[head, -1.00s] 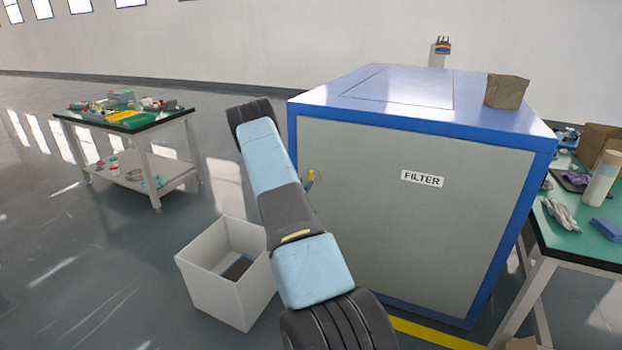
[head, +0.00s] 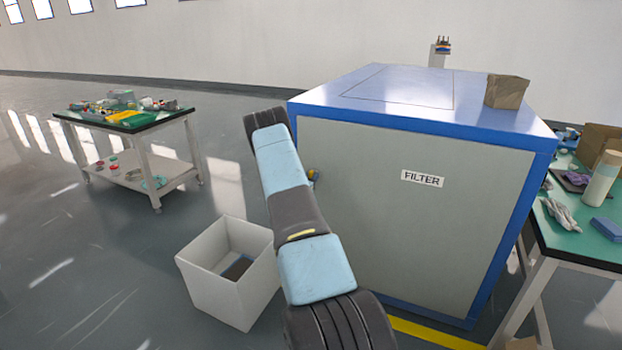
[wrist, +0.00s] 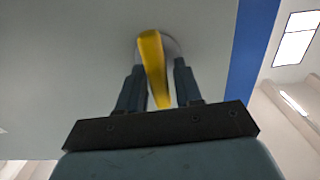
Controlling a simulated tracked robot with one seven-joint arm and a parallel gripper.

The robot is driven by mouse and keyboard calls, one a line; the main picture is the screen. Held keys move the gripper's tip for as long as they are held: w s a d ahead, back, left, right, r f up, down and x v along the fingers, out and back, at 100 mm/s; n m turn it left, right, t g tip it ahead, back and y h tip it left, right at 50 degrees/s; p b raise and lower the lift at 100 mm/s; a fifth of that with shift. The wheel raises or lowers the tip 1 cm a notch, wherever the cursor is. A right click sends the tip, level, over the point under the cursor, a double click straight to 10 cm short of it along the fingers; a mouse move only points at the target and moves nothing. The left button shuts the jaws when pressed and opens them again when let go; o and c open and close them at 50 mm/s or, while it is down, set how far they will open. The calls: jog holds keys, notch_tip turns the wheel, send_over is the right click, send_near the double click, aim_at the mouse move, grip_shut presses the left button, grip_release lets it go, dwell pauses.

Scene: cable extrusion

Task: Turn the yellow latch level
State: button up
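The yellow latch (wrist: 153,62) sits on a round grey mount on the grey door of the filter cabinet. In the wrist view it runs nearly up and down, slightly tilted, with its lower end between my fingers. My gripper (wrist: 160,75) is open around the latch, one finger on each side. The left finger is very close to it; I cannot tell if it touches. A gap shows on the right. In the head view only a small bit of the latch (head: 313,174) shows beside my arm, and my gripper is hidden.
The blue-framed filter cabinet (head: 400,230) stands ahead, with a brown box (head: 506,91) on top. A white bin (head: 217,292) stands on the floor at left. Green-topped tables stand at far left (head: 150,122) and right (head: 570,245). Floor between bin and left table is clear.

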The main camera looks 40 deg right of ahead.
grip_shut()
jog(key=shift+m, duration=0.3)
jog(key=m, duration=0.4)
jog(key=shift+s+d+m, duration=0.1)
jog(key=shift+s+m, duration=0.1)
jog(key=shift+m, duration=0.1)
jog(key=m, duration=0.4)
jog(key=shift+s+d+f+m, duration=0.1)
jog(key=shift+s+f+m, duration=0.1)
jog(key=shift+m, duration=0.1)
jog(key=shift+s+f+m, duration=0.1)
jog(key=shift+f+m, duration=0.05)
jog(key=shift+m, duration=1.2)
jog(key=shift+s+f+m, duration=0.1)
jog(key=shift+f+m, duration=0.1)
jog(key=shift+m, duration=1.2)
jog(key=shift+s+f+m, duration=0.1)
jog(key=shift+f+m, duration=0.05)
jog(key=shift+m, duration=1.2)
